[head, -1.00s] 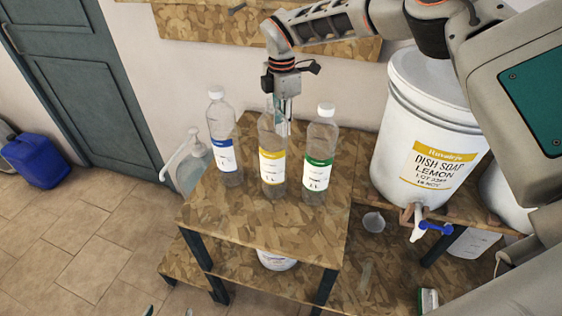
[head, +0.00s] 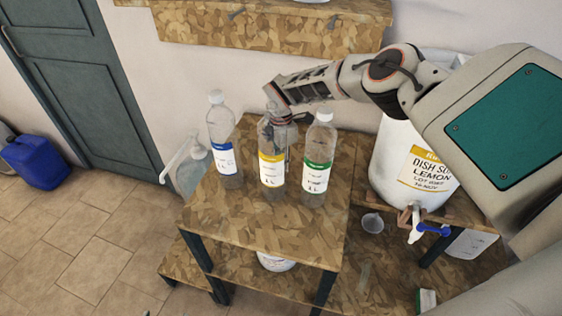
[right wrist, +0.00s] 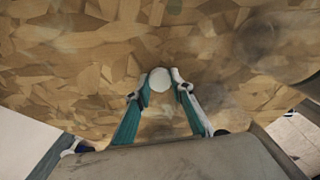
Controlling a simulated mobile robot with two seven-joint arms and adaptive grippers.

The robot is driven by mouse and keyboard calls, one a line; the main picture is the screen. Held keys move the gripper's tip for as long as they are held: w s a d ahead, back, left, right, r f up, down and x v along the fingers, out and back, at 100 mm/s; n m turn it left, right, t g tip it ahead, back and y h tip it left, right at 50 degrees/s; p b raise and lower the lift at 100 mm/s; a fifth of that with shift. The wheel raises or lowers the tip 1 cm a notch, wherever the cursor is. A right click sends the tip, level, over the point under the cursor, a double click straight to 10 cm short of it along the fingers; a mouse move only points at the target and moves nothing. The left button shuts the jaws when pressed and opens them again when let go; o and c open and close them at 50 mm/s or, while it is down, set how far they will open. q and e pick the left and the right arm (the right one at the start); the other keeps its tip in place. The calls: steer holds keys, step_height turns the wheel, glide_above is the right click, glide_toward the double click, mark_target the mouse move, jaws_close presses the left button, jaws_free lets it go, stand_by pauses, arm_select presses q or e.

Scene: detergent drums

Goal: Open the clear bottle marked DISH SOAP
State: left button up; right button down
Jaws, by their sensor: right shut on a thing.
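Three clear bottles with white caps stand upright on a wooden stand. The middle bottle (head: 271,171) has a yellow label, the colour of the DISH SOAP drum's label; the small print on the bottles is too small to read. My right gripper (right wrist: 161,82) comes down from above onto the middle bottle's top. In the right wrist view its teal fingers are shut on a round white cap (right wrist: 160,79), one fingertip on each side. In the head view the gripper hides this cap. My left gripper is not in view.
The blue-label bottle (head: 223,158) stands close on the left, the green-label bottle (head: 317,175) close on the right. The stand's top (head: 262,222) is clear in front. A white drum (head: 425,175) with a blue-handled tap (head: 430,230) stands at right. A shelf (head: 265,25) is above.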

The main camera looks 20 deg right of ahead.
steer(key=shift+f, duration=0.15)
steer(key=c, duration=1.8)
jaws_free()
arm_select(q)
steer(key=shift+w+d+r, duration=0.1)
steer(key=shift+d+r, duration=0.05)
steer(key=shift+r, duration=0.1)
arm_select(e)
steer(key=shift+o, duration=0.2)
steer(key=shift+r, duration=0.35)
step_height(320, 180, up, 6)
steer(key=shift+w+f+b, duration=0.1)
steer(key=shift+b, duration=0.25)
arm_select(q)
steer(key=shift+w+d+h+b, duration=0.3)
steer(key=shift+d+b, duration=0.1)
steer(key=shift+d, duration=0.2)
arm_select(e)
step_height(320, 180, up, 6)
steer(key=shift+f, duration=0.1)
